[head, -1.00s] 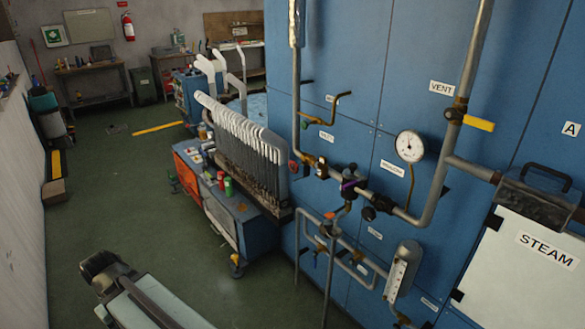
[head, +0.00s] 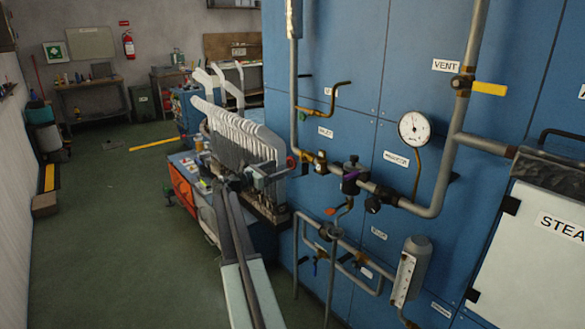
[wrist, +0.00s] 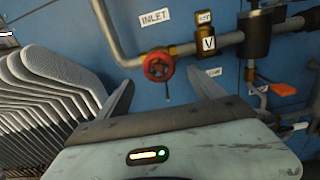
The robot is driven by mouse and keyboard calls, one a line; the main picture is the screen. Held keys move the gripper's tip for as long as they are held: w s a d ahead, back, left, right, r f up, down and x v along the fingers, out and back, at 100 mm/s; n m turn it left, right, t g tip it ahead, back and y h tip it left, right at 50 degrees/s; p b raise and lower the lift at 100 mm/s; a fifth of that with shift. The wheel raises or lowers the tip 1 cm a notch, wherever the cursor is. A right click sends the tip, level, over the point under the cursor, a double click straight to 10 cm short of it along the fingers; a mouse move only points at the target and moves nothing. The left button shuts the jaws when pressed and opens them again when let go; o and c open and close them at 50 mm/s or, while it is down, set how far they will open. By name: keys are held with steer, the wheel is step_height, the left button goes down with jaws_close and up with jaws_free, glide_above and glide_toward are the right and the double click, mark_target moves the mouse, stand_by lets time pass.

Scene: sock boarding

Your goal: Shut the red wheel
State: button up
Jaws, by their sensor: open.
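The red wheel (wrist: 159,66) is a small round handwheel on the grey pipe under the INLET label, ahead of my gripper in the wrist view. It also shows in the head view (head: 291,163), at the left end of the pipe run. My gripper (wrist: 165,92) is open and empty. Its two fingers show on either side below the wheel, apart from it. In the head view my gripper (head: 262,174) is beside the white sock boards, just left of the wheel.
A rack of white sock boards (wrist: 40,85) stands close to my gripper's left. A valve tagged V (wrist: 207,44) and an orange-handled lever (wrist: 283,89) are to the right. A gauge (head: 414,129) and yellow-handled vent valve (head: 489,89) are farther right.

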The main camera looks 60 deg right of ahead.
mark_target(290, 165)
steer(key=x, duration=0.7)
steer(key=shift+s+d, duration=0.1)
steer(key=shift+d, duration=0.1)
steer(key=shift+f, duration=0.1)
steer(key=c, duration=1.2)
steer(key=shift+d, duration=0.3)
steer(key=shift+c, duration=1)
steer(key=shift+a, duration=0.25)
